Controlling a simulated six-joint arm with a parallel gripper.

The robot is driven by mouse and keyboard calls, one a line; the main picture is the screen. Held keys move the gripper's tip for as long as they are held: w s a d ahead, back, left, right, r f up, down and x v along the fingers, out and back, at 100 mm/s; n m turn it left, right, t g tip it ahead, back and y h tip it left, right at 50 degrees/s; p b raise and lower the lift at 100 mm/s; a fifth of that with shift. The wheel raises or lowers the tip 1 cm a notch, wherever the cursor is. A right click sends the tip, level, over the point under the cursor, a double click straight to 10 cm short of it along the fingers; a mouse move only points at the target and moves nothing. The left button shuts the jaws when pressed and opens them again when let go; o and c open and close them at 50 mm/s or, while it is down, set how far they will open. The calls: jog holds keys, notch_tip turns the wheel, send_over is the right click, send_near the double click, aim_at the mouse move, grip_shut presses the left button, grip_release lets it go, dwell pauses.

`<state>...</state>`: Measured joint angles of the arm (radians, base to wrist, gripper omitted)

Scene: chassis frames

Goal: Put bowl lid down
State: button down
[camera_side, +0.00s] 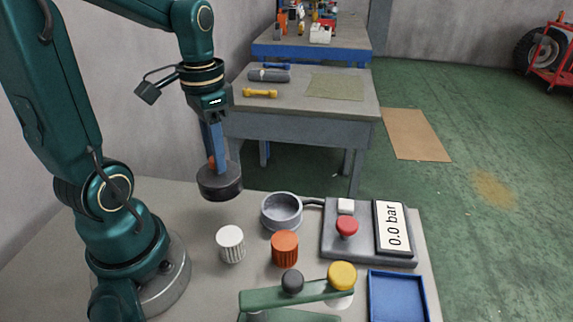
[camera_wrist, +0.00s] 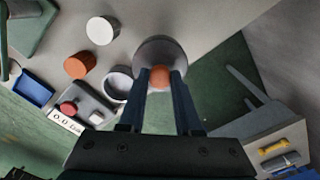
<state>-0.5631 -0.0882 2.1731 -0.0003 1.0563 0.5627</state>
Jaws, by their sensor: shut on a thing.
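The bowl lid (camera_side: 220,183) is a dark grey disc with an orange knob. My gripper (camera_side: 213,160) is shut on its knob and holds the lid up, level or nearly so, at the back left of the table. In the wrist view the lid (camera_wrist: 160,50) hangs below the fingertips, and the orange knob sits between the two fingers of my gripper (camera_wrist: 160,77). The grey bowl (camera_side: 282,212) stands open on the table, to the right of the lid and apart from it. It also shows in the wrist view (camera_wrist: 119,84), partly hidden.
A white ribbed cap (camera_side: 230,243) and an orange ribbed cap (camera_side: 285,247) stand in front of the bowl. A grey panel (camera_side: 340,248) with a red button and a "0.0 bar" display is at right. A green fixture (camera_side: 300,294) and a blue tray (camera_side: 397,275) are nearer the front.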

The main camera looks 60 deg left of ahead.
aim_at(220, 179)
jog(key=shift+f, duration=3)
jog(key=shift+f, duration=0.1)
jog(key=c, duration=0.6)
grip_release()
